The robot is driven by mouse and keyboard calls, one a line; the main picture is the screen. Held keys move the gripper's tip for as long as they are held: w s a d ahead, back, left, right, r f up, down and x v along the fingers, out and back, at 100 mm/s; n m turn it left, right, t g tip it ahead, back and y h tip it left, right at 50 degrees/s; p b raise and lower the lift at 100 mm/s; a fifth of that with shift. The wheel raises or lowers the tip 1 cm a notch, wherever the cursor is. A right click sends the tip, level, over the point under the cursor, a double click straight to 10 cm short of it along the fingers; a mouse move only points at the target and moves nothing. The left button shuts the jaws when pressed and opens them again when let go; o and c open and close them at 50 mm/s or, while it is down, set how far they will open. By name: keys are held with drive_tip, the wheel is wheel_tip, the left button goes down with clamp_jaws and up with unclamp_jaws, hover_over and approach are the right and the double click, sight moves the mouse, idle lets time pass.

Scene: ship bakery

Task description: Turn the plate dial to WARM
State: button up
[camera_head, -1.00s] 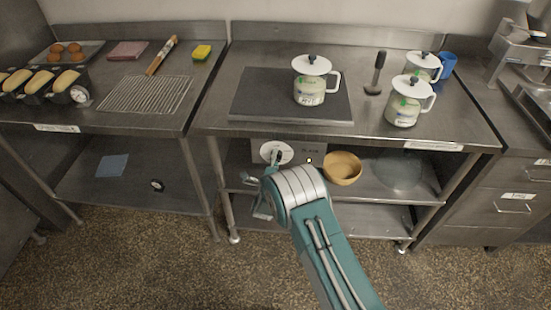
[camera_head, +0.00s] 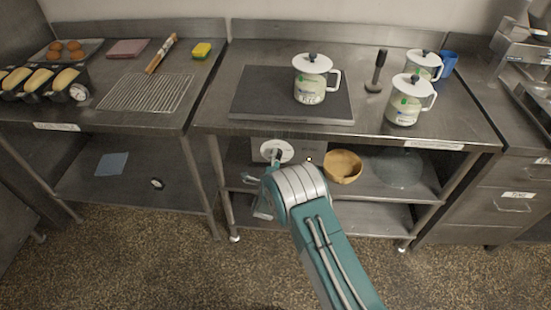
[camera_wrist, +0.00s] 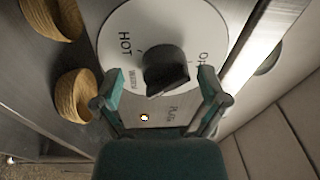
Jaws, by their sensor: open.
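The plate dial (camera_wrist: 127,30) is a white disc with a black knob (camera_wrist: 165,68) in its middle. HOT, WARM and what looks like OFF are printed around the knob.
A small light (camera_wrist: 144,117) is beside the PLATE label. A wooden bowl (camera_head: 342,167) stands on the shelf right of the panel. Above are a dark hot plate (camera_head: 250,95) with a lidded mug (camera_head: 310,85) on it, and the worktop's front edge (camera_head: 345,138).

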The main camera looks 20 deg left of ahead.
drive_tip(key=s+d+f, duration=0.1)
drive_tip(key=s, duration=1)
drive_tip(key=shift+s+d, duration=0.25)
drive_tip(key=shift+s, duration=0.1)
drive_tip(key=shift+f, duration=0.1)
drive_tip(key=w+d+r+n+g, duration=0.1)
drive_tip(key=w+d+r+g, duration=0.15)
drive_tip(key=r, duration=0.45)
drive_tip(key=w+d+r+n+g, duration=0.1)
drive_tip(key=w+d+r+n, duration=0.1)
drive_tip(key=w+r, duration=0.3)
drive_tip(key=s+d+r+n+g+y, duration=0.1)
drive_tip(key=s+d+r+n+g, duration=0.1)
drive_tip(key=d+r, duration=0.4)
drive_tip(key=s+d+r+n+g, duration=0.1)
drive_tip(key=s+d+r+n, duration=0.15)
drive_tip(key=d+r, duration=0.4)
drive_tip(key=s+d+r+n+g+h, duration=0.1)
drive_tip(key=s+d+r+n+g, duration=0.35)
drive_tip(key=s+d+r, duration=0.55)
drive_tip(key=s+d+f+n+g+h, duration=0.1)
drive_tip(key=s+d, duration=0.3)
drive_tip(key=s, duration=0.5)
drive_tip(key=s+d+n+g+h, duration=0.1)
drive_tip(key=s+d+n, duration=0.1)
drive_tip(key=s+d, duration=0.3)
drive_tip(key=s, duration=0.4)
drive_tip(key=shift+d+f+h, duration=0.25)
drive_tip(key=shift+f+h, duration=0.05)
drive_tip(key=shift+f, duration=0.1)
